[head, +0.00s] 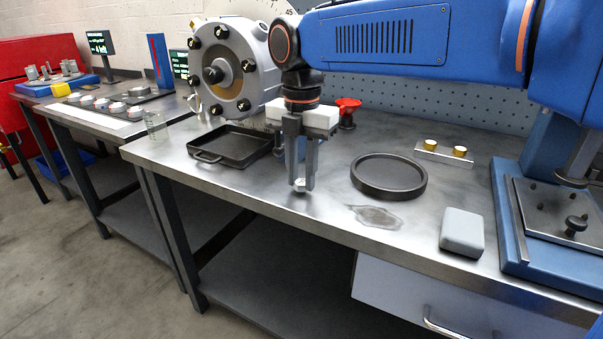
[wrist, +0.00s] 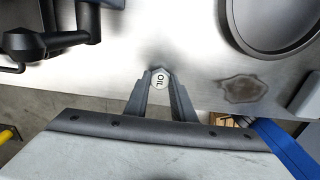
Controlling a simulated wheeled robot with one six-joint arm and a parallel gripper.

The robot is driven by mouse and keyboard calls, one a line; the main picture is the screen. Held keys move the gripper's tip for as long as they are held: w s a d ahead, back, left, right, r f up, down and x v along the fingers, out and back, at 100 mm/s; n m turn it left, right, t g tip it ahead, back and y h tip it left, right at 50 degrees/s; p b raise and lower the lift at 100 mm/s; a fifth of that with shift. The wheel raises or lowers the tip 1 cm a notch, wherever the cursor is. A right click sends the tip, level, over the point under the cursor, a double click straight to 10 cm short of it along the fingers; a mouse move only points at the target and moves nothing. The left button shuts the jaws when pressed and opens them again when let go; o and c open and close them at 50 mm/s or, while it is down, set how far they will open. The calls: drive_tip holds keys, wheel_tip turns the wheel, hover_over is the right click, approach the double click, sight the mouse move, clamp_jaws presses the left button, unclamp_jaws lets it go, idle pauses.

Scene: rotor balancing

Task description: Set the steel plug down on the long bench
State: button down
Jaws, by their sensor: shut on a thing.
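My gripper (head: 300,180) points down over the front part of the long bench (head: 455,190), between the square black tray and the round black tray. Its two grey fingers are shut on the steel plug (head: 299,185), a small hex piece at the fingertips. The plug is close to the bench top near the front edge. I cannot tell whether it touches the top.
The square black tray (head: 244,156) is left of my gripper; the round black tray (head: 389,190) is right. A dark stain (head: 375,216) and grey block (head: 462,231) lie further right. A rotor housing (head: 220,68) and red funnel-like piece (head: 347,108) stand behind. Bare top surrounds the fingertips.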

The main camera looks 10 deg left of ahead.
sight(301, 182)
drive_tip(key=shift+f, duration=0.3)
drive_tip(key=c, duration=1.5)
unclamp_jaws()
drive_tip(key=shift+r, duration=0.1)
wheel_tip(301, 182, up, 12)
drive_tip(key=shift+r, duration=0.25)
